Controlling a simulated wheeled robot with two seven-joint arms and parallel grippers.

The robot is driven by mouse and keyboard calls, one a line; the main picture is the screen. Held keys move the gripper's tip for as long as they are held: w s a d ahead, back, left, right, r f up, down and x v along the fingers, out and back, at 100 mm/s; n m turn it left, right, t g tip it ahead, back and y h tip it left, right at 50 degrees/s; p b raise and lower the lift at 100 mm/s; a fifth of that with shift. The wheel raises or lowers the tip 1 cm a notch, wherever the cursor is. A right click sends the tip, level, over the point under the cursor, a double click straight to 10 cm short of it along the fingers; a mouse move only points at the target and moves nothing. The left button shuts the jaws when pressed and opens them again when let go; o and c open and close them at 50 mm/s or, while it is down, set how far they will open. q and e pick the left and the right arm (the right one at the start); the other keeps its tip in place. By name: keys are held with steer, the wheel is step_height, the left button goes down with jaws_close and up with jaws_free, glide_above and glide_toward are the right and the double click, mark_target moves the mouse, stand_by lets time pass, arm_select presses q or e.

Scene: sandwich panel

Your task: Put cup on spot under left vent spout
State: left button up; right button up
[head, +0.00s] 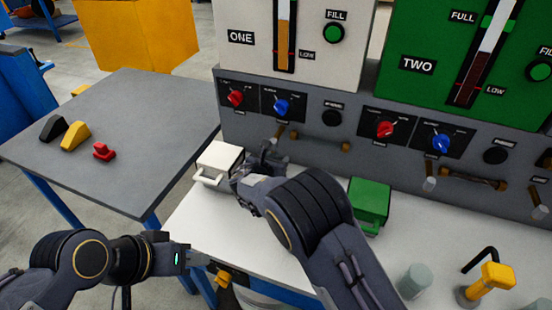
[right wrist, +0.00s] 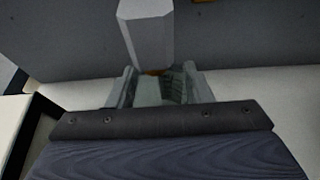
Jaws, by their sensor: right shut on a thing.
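My right gripper (head: 262,162) is at the left end of the white counter, just right of a white box with a handle. In the right wrist view it (right wrist: 160,88) is shut on a grey-green cup (right wrist: 150,92), which my gripper hides in the head view. A pale faceted spout (right wrist: 147,35) hangs just above the cup in the wrist view; the left spout (head: 279,133) also shows in the head view. The spot under it is hidden. My left gripper (head: 215,266) is low at the front left; its jaws are unclear.
The white box (head: 218,163) and a green box (head: 369,203) flank my right arm. Another grey-green cup (head: 415,281) and a yellow-headed fixture (head: 490,280) stand front right. A grey table (head: 130,130) at left holds small black, yellow and red pieces. The panel wall closes off the back.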

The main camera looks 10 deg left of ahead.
steer(key=shift+f, duration=0.2)
steer(key=o, duration=1.1)
steer(key=shift+r, duration=0.1)
steer(key=shift+s+a+r, duration=0.1)
steer(key=shift+s+r, duration=0.1)
steer(key=shift+r, duration=0.05)
steer(key=v, duration=1.1)
steer(key=shift+s, duration=0.3)
steer(key=shift+r, duration=0.2)
